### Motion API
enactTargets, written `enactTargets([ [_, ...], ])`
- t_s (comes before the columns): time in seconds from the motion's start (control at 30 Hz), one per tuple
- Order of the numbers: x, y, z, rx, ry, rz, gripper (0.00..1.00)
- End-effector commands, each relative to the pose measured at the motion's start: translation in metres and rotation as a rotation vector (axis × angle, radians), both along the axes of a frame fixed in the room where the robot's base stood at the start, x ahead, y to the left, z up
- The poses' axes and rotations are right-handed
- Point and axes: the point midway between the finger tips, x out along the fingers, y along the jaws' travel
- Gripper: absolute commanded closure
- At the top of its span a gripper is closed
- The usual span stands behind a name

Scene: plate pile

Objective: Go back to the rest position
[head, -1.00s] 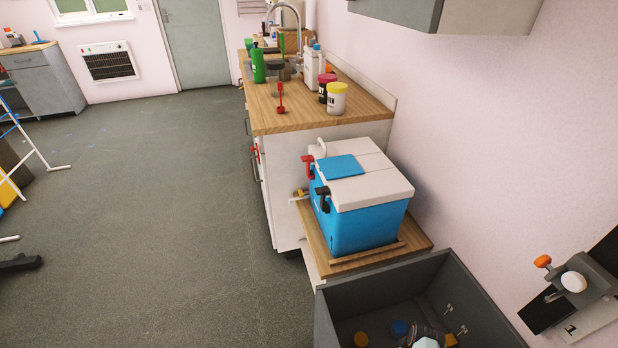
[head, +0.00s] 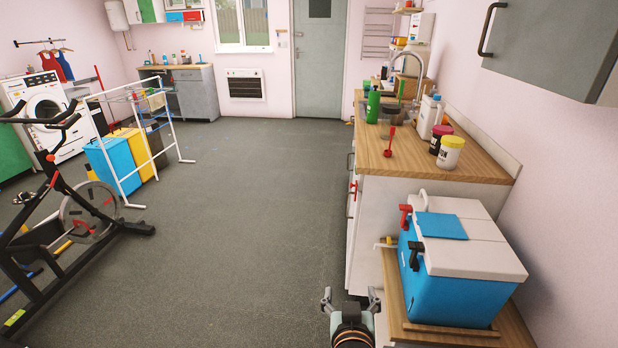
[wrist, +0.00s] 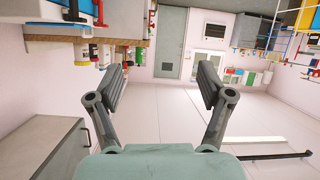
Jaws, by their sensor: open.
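My gripper (head: 351,301) shows at the bottom of the head view, over the grey floor and just left of the counter end. In the wrist view my gripper (wrist: 158,84) has its two grey fingers spread wide apart, with nothing between them. The wrist view appears upside down, with the room's door and far wall beyond the fingers. No object touches the fingers.
A blue cool box (head: 455,290) with a white lid stands on a wooden stand right of my gripper. A wooden counter (head: 428,163) holds bottles and jars. An exercise bike (head: 62,225) and drying rack (head: 130,135) stand left. The middle floor (head: 245,215) is clear.

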Motion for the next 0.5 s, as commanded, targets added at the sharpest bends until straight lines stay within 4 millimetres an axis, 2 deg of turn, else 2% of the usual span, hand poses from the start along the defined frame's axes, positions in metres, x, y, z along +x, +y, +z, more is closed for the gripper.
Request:
enactTargets([
  [0.03, -0.011, 0.032, 0.033, 0.018, -0.086, 0.04, 0.21],
  [0.1, -0.032, 0.07, 0.075, 0.053, -0.197, 0.089, 0.21],
  [0.2, -0.07, 0.114, 0.126, 0.114, -0.336, 0.158, 0.21],
  [0.23, -0.083, 0.107, 0.092, 0.114, -0.237, 0.141, 0.21],
  [0.3, -0.117, 0.105, 0.048, 0.122, -0.086, 0.128, 0.21],
  [0.37, -0.148, 0.105, 0.017, 0.128, 0.029, 0.12, 0.21],
  [0.4, -0.167, 0.104, 0.009, 0.132, 0.093, 0.115, 0.21],
  [0.43, -0.161, 0.104, 0.048, 0.13, 0.075, 0.116, 0.21],
  [0.5, -0.159, 0.104, 0.084, 0.13, 0.07, 0.115, 0.21],
])
